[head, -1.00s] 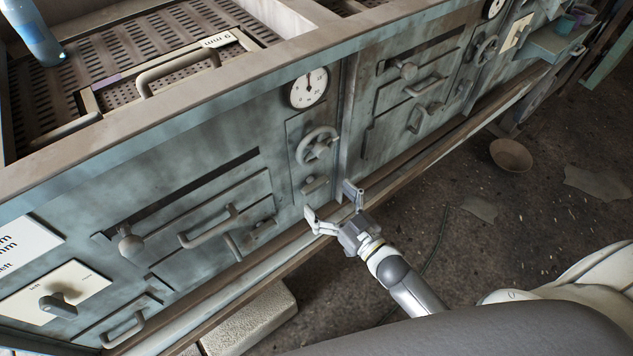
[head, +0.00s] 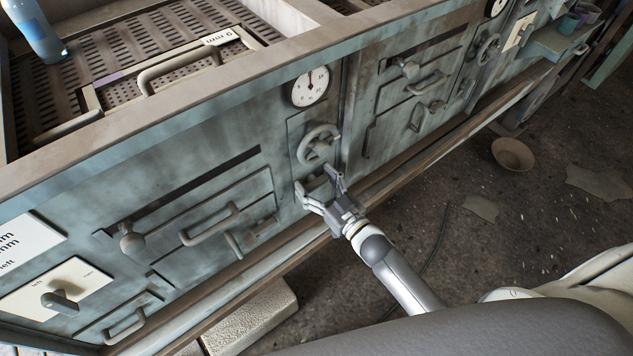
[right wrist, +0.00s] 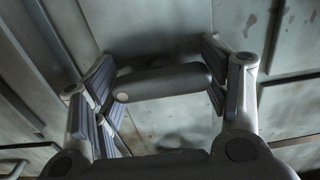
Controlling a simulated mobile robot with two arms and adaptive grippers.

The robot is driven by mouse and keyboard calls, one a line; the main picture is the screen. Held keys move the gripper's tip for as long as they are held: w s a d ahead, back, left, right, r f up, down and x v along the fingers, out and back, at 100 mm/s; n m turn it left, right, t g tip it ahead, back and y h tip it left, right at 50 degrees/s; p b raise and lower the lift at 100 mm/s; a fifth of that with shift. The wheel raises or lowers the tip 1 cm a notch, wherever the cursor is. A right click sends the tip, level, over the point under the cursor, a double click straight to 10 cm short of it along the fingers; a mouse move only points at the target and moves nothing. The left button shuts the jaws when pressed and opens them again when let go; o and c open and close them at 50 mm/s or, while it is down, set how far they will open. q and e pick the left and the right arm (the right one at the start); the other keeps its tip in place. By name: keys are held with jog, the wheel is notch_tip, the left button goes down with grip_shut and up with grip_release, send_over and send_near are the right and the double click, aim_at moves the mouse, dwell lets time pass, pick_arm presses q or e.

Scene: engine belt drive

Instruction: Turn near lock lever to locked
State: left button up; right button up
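The near lock lever (head: 314,184) is a short grey bar on the narrow panel below the handwheel, partly covered by my gripper in the head view. In the right wrist view the lever (right wrist: 165,83) lies level across the picture between the two fingers. My right gripper (head: 315,179) is open, with one finger at each end of the lever. A slight gap seems to show at each end; contact cannot be told.
A spoked handwheel (head: 318,145) and a dial gauge (head: 310,87) sit above the lever. A drawer handle (head: 210,225) sticks out to the left. A wooden rail (head: 385,190) runs along the cabinet's foot. A bowl (head: 513,154) stands on the floor at right.

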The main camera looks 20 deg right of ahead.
jog(key=shift+c, duration=1)
jog(key=shift+n, duration=0.3)
jog(key=n, duration=0.3)
jog(key=shift+n, duration=0.3)
jog(key=n+b, duration=0.1)
jog(key=n, duration=0.3)
jog(key=shift+f+n, duration=0.1)
jog(key=shift+n, duration=0.2)
jog(key=n+b, duration=0.1)
jog(key=n, duration=0.3)
jog(key=shift+n+b, duration=0.75)
jog(key=shift+n, duration=1.75)
jog(key=o, duration=1.1)
